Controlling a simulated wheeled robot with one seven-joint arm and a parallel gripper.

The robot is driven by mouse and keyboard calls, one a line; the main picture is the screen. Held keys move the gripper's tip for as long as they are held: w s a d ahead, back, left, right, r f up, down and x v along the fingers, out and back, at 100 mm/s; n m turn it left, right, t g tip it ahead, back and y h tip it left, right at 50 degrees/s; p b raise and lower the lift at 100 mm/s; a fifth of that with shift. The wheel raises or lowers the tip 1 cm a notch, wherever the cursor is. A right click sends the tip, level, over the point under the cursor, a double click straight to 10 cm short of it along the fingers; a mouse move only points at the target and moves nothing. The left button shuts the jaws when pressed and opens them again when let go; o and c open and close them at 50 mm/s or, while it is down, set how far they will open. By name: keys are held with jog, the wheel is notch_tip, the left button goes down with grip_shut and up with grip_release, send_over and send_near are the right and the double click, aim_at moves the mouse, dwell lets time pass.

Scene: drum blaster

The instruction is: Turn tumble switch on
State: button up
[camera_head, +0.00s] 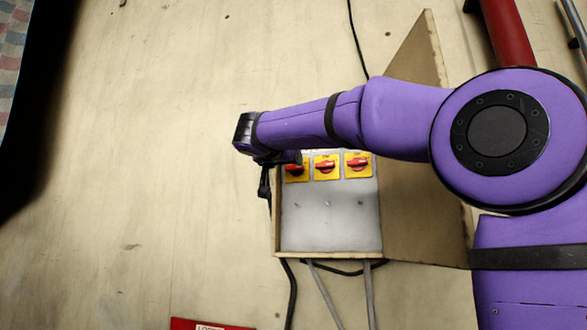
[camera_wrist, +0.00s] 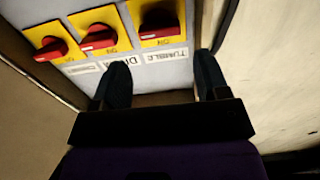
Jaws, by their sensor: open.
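The tumble switch is a red rotary knob on a yellow plate (camera_wrist: 150,37), with a label (camera_wrist: 166,57) reading TUMBLE beside it in the wrist view. In the head view it is the leftmost switch (camera_head: 296,172) in the row of three, partly covered by my gripper. Its knob is in shadow, so I cannot tell its exact angle. My gripper (camera_wrist: 162,64) is open and empty, with its two fingers apart, one to each side of the TUMBLE label and short of the knob in the picture. In the head view my gripper (camera_head: 277,173) is at the box's upper left corner.
Two similar red switches, the middle one (camera_head: 326,167) and the right one (camera_head: 357,165), share the grey panel (camera_head: 331,225). The box's door (camera_head: 425,205) stands open on the right. Cables (camera_head: 292,290) hang below. The wall to the left (camera_head: 150,190) is clear.

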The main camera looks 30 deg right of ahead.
aim_at(294, 167)
jog(key=x, duration=0.7)
jog(key=shift+w+d, duration=0.2)
jog(key=shift+d, duration=0.1)
jog(key=c, duration=0.6)
jog(key=shift+c, duration=0.2)
